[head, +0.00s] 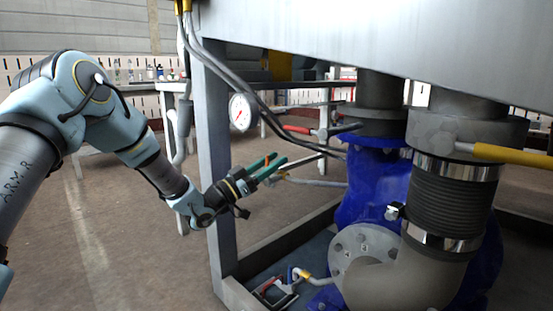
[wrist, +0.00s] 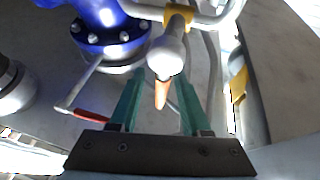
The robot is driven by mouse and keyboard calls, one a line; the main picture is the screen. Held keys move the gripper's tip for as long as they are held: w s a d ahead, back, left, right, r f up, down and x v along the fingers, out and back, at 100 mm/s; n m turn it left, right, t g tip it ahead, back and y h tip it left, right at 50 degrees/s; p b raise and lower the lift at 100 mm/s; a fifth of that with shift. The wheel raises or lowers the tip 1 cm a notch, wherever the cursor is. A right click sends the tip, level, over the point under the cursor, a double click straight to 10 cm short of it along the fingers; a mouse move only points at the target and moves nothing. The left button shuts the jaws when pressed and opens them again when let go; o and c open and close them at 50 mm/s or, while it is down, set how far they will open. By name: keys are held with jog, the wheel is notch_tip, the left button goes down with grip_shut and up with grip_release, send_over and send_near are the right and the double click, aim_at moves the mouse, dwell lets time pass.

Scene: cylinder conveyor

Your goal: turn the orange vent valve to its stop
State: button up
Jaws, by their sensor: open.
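The orange vent valve (wrist: 161,95) shows in the wrist view as a narrow orange handle at the end of a grey rounded fitting (wrist: 166,55). It lies between the two green fingers of my gripper (wrist: 158,84), with a gap visible on each side. In the head view my gripper (head: 279,162) is open beside the steel frame leg, and a small bit of orange (head: 267,159) shows between its fingers. Most of the valve is hidden there by the fingers. I cannot tell how far the valve is turned.
A red-handled lever (head: 297,129) sits just above my gripper, left of the blue pump body (head: 370,190). Dark hoses (head: 270,112) hang close by. A yellow handle (head: 510,155) is at the right.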

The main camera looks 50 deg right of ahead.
jog(key=p+v, duration=0.2)
jog(key=v, duration=0.7)
jog(key=shift+a, duration=0.25)
jog(key=shift+w+f, duration=0.1)
jog(key=w+a+n+t+y+p, duration=0.1)
jog(key=w+a+n+t+y, duration=0.3)
jog(key=w, duration=0.3)
jog(key=w+a+n+t+y+p, duration=0.1)
jog(key=w+a+t+y+p, duration=0.2)
jog(key=w+t, duration=0.35)
jog(key=w+a+f+n+t+y, duration=0.1)
jog(key=w+a+n+y, duration=0.25)
jog(key=a, duration=0.55)
jog(key=w+a+f+n+t+y, duration=0.1)
jog(key=w+a+n+t+y, duration=0.2)
jog(key=a, duration=0.6)
jog(key=s+a+r+n+g+y+p, duration=0.1)
jog(key=s+a+n+y, duration=0.15)
jog(key=a, duration=0.55)
jog(key=s+a+n+g+y, duration=0.1)
jog(key=s+a+g+y, duration=0.2)
jog(key=a, duration=0.6)
jog(key=s+a+r+n+g+y+p, duration=0.25)
jog(key=s+a+n, duration=0.25)
jog(key=s+a, duration=0.6)
notch_tip(320, 180, up, 38)
jog(key=s+d+p, duration=0.2)
jog(key=p, duration=3.5)
jog(key=shift+f+g, duration=0.2)
jog(key=shift+g, duration=0.1)
